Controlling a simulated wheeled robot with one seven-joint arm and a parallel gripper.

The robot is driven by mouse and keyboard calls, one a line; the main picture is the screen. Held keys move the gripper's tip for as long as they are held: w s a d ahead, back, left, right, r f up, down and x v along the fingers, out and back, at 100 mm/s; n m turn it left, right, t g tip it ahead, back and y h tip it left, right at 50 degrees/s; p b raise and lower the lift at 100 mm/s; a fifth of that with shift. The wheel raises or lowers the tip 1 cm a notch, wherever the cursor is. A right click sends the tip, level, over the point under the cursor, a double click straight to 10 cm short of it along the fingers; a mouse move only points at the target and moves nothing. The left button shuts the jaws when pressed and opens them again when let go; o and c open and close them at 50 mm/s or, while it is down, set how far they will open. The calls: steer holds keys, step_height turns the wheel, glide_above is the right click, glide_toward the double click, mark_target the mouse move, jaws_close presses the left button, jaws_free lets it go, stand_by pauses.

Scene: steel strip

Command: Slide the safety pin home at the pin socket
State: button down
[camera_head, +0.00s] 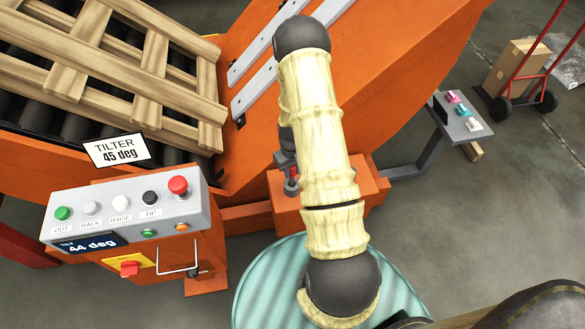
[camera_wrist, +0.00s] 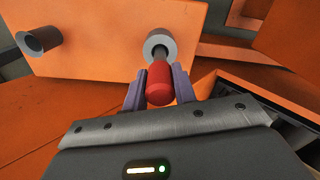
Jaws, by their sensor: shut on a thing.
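The safety pin has a red handle (camera_wrist: 160,88) and a grey shaft, and shows in the middle of the wrist view. My gripper (camera_wrist: 158,77) is shut on the handle, with one purple finger on each side. The shaft points at the round grey pin socket (camera_wrist: 160,44) on an orange plate, and its tip appears to be in the socket's mouth. A short length of shaft shows between handle and socket; the tip's depth is hidden. In the head view my arm covers much of the gripper, and a small red part (camera_head: 291,187) shows beside the arm.
A second grey tube (camera_wrist: 40,36) sticks out of the orange plate at left. A control panel (camera_head: 125,205) reading 44 deg stands left of my arm, below the tilter with a wooden pallet (camera_head: 110,70). A teal drum (camera_head: 262,285) is under my arm. A shelf (camera_head: 455,122) stands right.

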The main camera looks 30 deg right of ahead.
mark_target(292, 175)
steer(key=shift+f+b, duration=1)
steer(key=shift+f, duration=0.7)
steer(key=c, duration=1.1)
jaws_free()
steer(key=shift+o, duration=0.2)
step_height(292, 175, up, 18)
steer(key=p, duration=0.2)
steer(key=shift+f+p, duration=0.25)
steer(key=shift+p, duration=0.15)
